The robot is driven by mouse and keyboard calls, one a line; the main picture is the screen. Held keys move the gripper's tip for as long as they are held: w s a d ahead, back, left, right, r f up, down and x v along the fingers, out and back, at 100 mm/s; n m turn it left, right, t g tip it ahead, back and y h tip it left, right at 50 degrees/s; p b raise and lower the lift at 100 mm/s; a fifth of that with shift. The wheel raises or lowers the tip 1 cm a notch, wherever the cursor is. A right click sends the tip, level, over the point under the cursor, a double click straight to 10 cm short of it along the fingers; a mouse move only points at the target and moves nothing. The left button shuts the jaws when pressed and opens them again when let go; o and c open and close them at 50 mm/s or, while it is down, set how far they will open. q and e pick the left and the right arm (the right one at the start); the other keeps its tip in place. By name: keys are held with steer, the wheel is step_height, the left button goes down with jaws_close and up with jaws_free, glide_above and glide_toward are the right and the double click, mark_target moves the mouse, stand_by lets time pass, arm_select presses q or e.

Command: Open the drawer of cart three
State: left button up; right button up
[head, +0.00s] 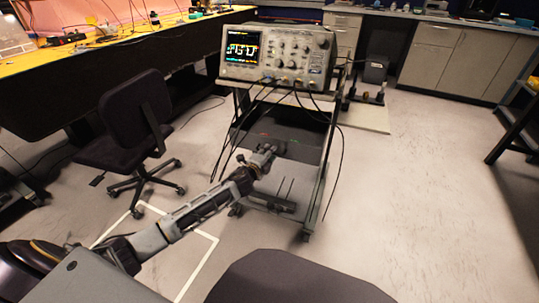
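A metal-framed cart (323,165) stands in the middle of the head view, with an oscilloscope (277,55) on its top. A dark panel (300,148) sits below the top between the cart's legs; I cannot tell whether it is a drawer front or a shelf. No number on the cart is readable. My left arm reaches in from the lower left, and its gripper (266,152) is in front of this dark panel. The gripper is small and dark here; its finger opening and any contact with the cart are unclear. My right gripper is not in view.
A dark office chair (130,125) stands left of the cart by a long workbench (100,65). Several black cables (337,150) hang from the oscilloscope over the cart's front. A dark rounded shape (295,280) fills the bottom edge. The floor (420,200) at right is clear.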

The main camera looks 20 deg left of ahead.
arm_select(q)
steer(key=shift+w, duration=0.55)
jaws_close()
steer(key=shift+f, duration=0.1)
